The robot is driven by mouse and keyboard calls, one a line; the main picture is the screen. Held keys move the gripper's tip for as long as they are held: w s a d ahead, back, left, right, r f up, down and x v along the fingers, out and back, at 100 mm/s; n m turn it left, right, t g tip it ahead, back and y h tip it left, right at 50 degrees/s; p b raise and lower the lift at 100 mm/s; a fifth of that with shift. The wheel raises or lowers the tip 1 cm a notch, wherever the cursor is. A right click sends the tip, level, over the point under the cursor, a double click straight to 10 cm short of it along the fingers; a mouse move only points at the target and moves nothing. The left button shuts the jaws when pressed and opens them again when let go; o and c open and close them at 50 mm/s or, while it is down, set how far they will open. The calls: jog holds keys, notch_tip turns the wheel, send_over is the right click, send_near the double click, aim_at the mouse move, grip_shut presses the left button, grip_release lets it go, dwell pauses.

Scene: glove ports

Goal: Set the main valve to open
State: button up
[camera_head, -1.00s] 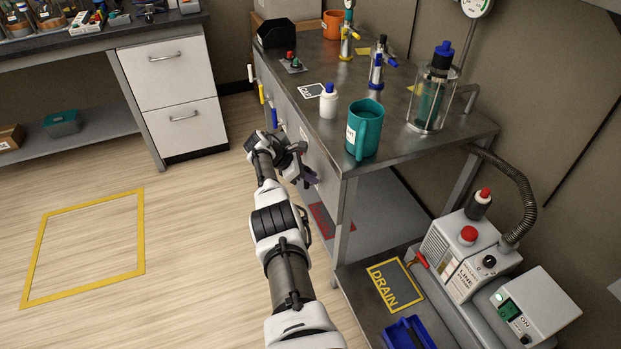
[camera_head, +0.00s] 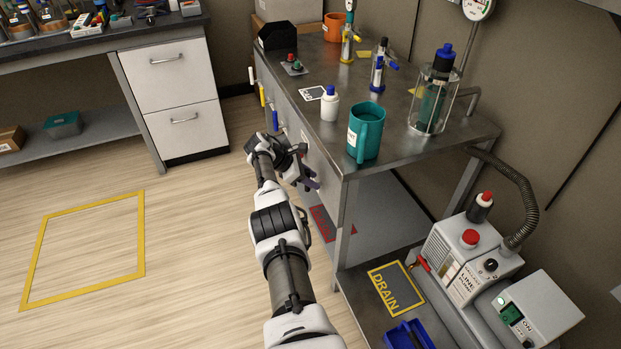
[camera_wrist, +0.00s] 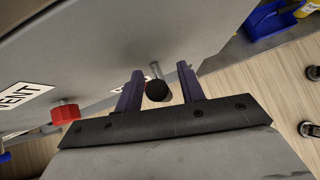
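In the wrist view a lever with a black round knob (camera_wrist: 157,91) on a short metal stem stands out from the grey panel. It looks like the main valve's handle; a label behind it is mostly hidden. My gripper (camera_wrist: 160,78) is open, its two purple fingers on either side of the knob with gaps showing. I cannot tell how deep the knob sits between them. In the head view my gripper (camera_head: 312,182) is at the bench's front panel, and my wrist hides the lever.
A red knob (camera_wrist: 65,113) and a VENT label (camera_wrist: 22,95) are left of the lever. Blue (camera_head: 275,120) and yellow (camera_head: 262,95) handles stick out farther along the panel. A teal mug (camera_head: 366,132) stands near the bench edge above. The floor at left is clear.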

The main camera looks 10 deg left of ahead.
jog(key=v, duration=1.3)
jog(key=shift+a+r+p, duration=0.2)
jog(key=shift+r+p, duration=0.1)
jog(key=shift+p, duration=0.1)
